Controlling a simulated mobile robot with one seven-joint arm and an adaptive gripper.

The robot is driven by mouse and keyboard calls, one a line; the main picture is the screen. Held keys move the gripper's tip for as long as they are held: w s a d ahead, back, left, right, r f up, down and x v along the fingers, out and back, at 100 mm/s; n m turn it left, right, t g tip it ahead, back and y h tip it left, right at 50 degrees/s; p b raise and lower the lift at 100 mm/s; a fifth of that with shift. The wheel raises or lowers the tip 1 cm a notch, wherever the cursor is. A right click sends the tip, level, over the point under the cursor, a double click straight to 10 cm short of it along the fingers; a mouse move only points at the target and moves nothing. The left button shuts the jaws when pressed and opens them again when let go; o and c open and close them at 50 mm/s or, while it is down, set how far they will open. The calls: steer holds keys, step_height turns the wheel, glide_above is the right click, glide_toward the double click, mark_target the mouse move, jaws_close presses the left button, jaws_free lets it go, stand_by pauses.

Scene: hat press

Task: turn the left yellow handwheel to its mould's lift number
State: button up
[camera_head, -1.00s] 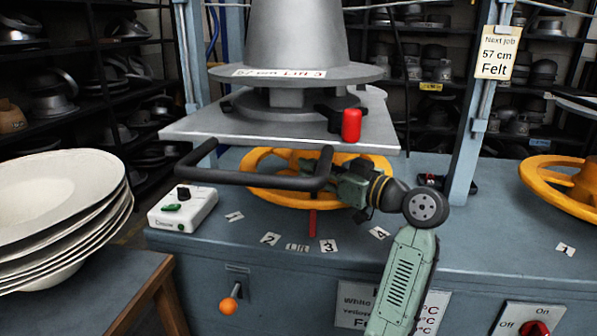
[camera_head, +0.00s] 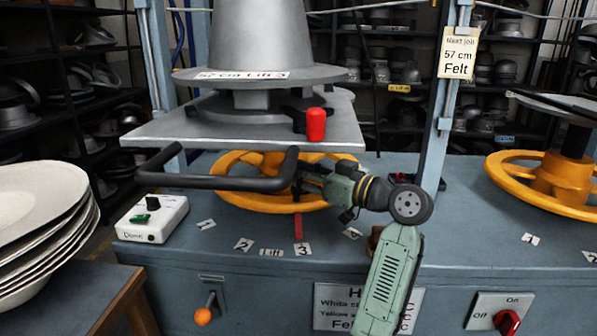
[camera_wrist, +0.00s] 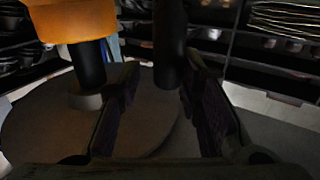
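The left yellow handwheel (camera_head: 236,199) lies flat under the mould (camera_head: 262,36), whose label reads "57 cm Lift 3". A red pointer (camera_head: 298,228) at the wheel's front stands almost in line with the number 3 tag (camera_head: 303,250). My gripper (camera_head: 303,181) is at the wheel's right side, close to the corner of the black bar handle (camera_head: 215,183); contact cannot be told. In the wrist view, my gripper's fingers (camera_wrist: 163,105) are apart, with a dark post (camera_wrist: 169,45) beyond or between them. A yellow part (camera_wrist: 72,20) shows upper left there.
A white control box (camera_head: 151,218) sits left of the wheel. The number 2 tag (camera_head: 243,244) lies left of the pointer. A second yellow handwheel (camera_head: 507,173) is at the right. Stacked pale hats (camera_head: 40,215) stand at the left.

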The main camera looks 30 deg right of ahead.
steer(key=shift+o, duration=0.6)
steer(key=shift+a, duration=0.15)
steer(key=v, duration=1.2)
